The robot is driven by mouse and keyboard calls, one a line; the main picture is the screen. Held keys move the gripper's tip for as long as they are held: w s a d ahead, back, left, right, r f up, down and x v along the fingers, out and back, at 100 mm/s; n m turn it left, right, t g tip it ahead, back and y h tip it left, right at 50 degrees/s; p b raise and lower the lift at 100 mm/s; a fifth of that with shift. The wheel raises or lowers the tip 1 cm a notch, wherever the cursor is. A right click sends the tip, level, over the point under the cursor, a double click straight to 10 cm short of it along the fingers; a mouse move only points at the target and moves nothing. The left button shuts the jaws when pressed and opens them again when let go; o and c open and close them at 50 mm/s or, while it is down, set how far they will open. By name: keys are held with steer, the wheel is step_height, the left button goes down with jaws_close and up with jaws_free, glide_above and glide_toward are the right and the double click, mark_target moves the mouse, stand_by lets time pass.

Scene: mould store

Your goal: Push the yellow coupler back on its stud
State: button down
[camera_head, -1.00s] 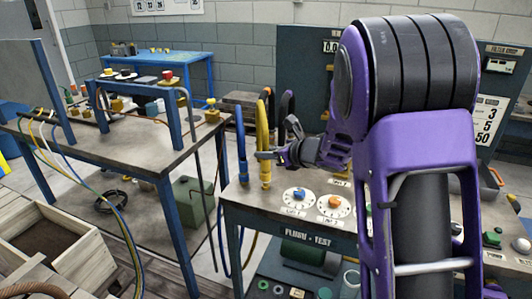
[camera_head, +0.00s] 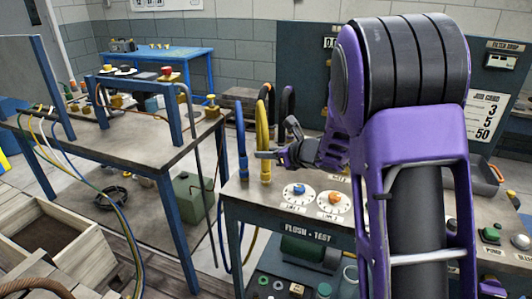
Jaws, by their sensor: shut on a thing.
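The yellow coupler (camera_head: 266,173) stands upright near the back left corner of the flush-test bench (camera_head: 285,211). A yellow hose (camera_head: 262,118) rises from it in a loop. My gripper (camera_head: 268,155) reaches in from the right and is shut on the yellow coupler near its upper part. The stud is hidden, and I cannot tell whether the coupler is seated on it. A blue coupler (camera_head: 243,170) with a blue hose stands just to the left, apart from my gripper.
Dials with a blue knob (camera_head: 299,189) and an orange knob (camera_head: 334,198) lie on the bench right of the coupler. A dark hose (camera_head: 287,105) is behind. A blue-legged table (camera_head: 150,155) stands left, with a floor gap between.

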steer(key=shift+f, duration=0.5)
stand_by(1.3)
steer(key=c, duration=0.7)
jaws_free()
steer(key=p+v, duration=0.1)
steer(key=v, duration=1.6)
steer(key=shift+s, duration=0.25)
